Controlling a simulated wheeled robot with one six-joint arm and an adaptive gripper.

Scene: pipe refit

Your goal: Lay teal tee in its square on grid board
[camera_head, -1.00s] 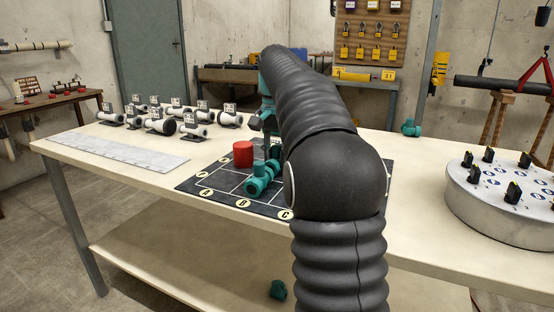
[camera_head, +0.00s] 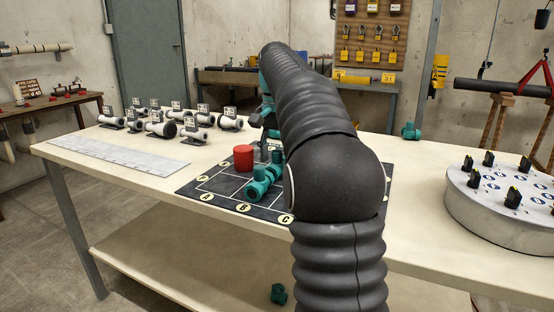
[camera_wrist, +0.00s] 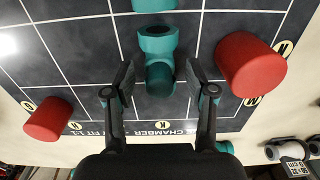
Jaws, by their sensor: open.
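A teal tee (camera_head: 262,186) lies on the dark grid board (camera_head: 222,187), near its lettered front edge. In the wrist view a teal fitting (camera_wrist: 158,42) lies on the board, its near end between my fingers. My gripper (camera_wrist: 160,91) is open, with a gap on both sides of the fitting and no contact visible. Another teal part (camera_wrist: 153,5) is cut off at the top of the wrist view. In the head view my arm hides part of the board and most of the gripper. I cannot tell which square the tee is in.
A red cylinder (camera_head: 243,158) stands on the board; the wrist view shows two red cylinders, right (camera_wrist: 250,66) and left (camera_wrist: 48,119). White pipe pieces with tags (camera_head: 160,127) stand at the back left. Another teal fitting (camera_head: 410,131) is at the back right. A round grey stand (camera_head: 500,215) is at the right.

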